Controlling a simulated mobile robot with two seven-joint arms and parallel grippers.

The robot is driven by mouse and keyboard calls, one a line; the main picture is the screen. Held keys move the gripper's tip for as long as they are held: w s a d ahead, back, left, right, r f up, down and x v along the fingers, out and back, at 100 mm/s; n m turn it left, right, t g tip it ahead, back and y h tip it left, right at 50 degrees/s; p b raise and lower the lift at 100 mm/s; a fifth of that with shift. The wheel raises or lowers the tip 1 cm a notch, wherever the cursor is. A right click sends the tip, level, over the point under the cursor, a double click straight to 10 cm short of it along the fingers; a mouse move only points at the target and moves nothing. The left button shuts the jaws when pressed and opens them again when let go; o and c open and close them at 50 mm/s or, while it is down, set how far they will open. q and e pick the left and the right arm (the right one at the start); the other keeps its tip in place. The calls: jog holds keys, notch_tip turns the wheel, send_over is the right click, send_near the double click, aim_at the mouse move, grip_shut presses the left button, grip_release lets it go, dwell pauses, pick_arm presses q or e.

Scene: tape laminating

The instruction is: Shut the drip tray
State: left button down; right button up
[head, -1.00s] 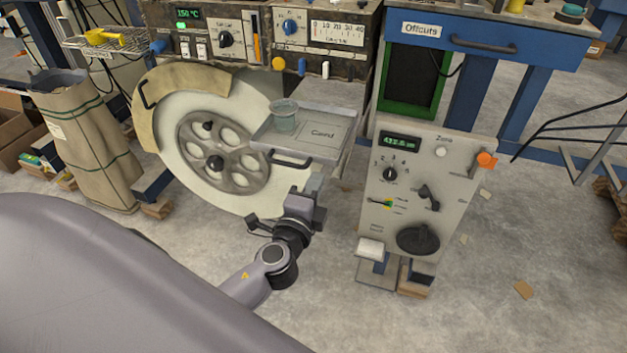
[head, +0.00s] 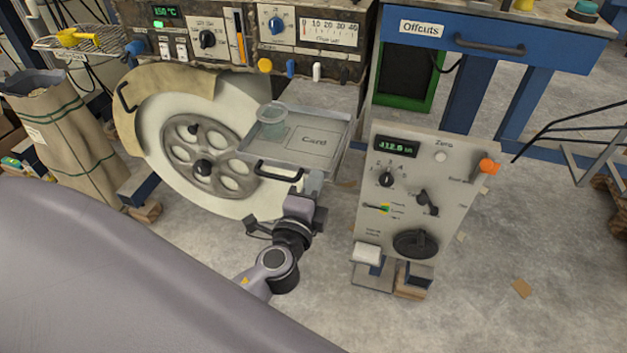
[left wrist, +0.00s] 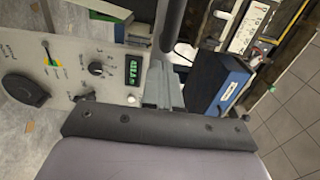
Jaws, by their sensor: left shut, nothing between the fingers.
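The drip tray (head: 331,158) is a grey metal tray pulled out from the machine's front, with a dark bar handle (head: 279,171) on its near side. My left gripper (head: 313,183) is just below the front edge of the tray, right of the handle. It is shut and empty. In the left wrist view its fingers (left wrist: 163,85) show partly beside a dark bar. I cannot tell whether they touch the tray. My right gripper is not in view.
A large spoked wheel (head: 204,160) stands left of the tray. A grey control box (head: 412,200) with a readout and knobs stands close on the right. A blue "Offcuts" drawer (head: 490,42) is behind it. Bare floor (head: 390,322) lies in front.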

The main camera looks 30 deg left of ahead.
aim_at(334, 138)
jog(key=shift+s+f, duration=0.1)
pick_arm(q)
jog(key=b+x, duration=0.4)
jog(key=x, duration=1.2)
jog(key=shift+w, duration=0.1)
jog(key=shift+w+r+b, duration=0.1)
jog(key=shift+w+b, duration=0.35)
jog(key=shift+w, duration=0.1)
jog(key=shift+a+r, duration=0.2)
jog(key=shift+r, duration=0.1)
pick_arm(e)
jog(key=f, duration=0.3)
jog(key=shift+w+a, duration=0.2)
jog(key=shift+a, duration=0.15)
